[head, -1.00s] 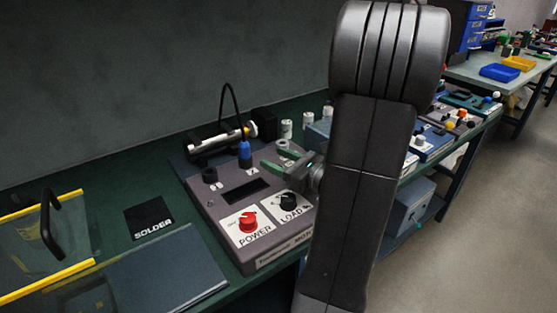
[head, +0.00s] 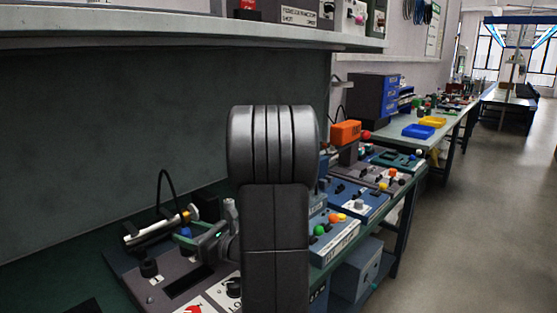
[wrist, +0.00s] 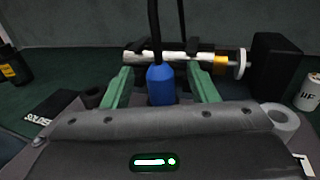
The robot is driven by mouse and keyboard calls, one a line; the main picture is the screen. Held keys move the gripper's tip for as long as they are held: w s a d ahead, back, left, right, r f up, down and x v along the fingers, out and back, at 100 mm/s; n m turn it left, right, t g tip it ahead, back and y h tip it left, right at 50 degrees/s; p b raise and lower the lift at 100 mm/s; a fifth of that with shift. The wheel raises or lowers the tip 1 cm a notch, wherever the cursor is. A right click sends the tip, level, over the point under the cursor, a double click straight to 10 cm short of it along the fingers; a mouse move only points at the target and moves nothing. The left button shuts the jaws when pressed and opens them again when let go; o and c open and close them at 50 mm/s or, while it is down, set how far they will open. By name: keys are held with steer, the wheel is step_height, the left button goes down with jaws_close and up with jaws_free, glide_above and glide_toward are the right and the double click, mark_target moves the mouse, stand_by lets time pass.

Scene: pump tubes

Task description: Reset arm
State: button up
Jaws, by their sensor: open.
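My gripper (wrist: 160,76) is open, with a green finger on each side of a blue connector (wrist: 160,85) in the wrist view. A gap shows between each finger and the connector. The connector stands upright with a black cable (wrist: 154,25) rising from it. In the head view my gripper (head: 196,240) is over the grey console, left of my arm, and its green fingers partly hide the blue connector (head: 187,231). The console's power and load knobs are partly cut off or hidden.
A black block (wrist: 275,65) and a white cylinder (wrist: 309,93) stand right of the tube. A blue box with coloured buttons (head: 335,236) is right of my arm. A shelf (head: 180,22) hangs above the bench. The floor aisle (head: 460,220) at the right is clear.

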mark_target(179, 229)
steer(key=shift+x, duration=2.15)
steer(key=shift+r, duration=0.1)
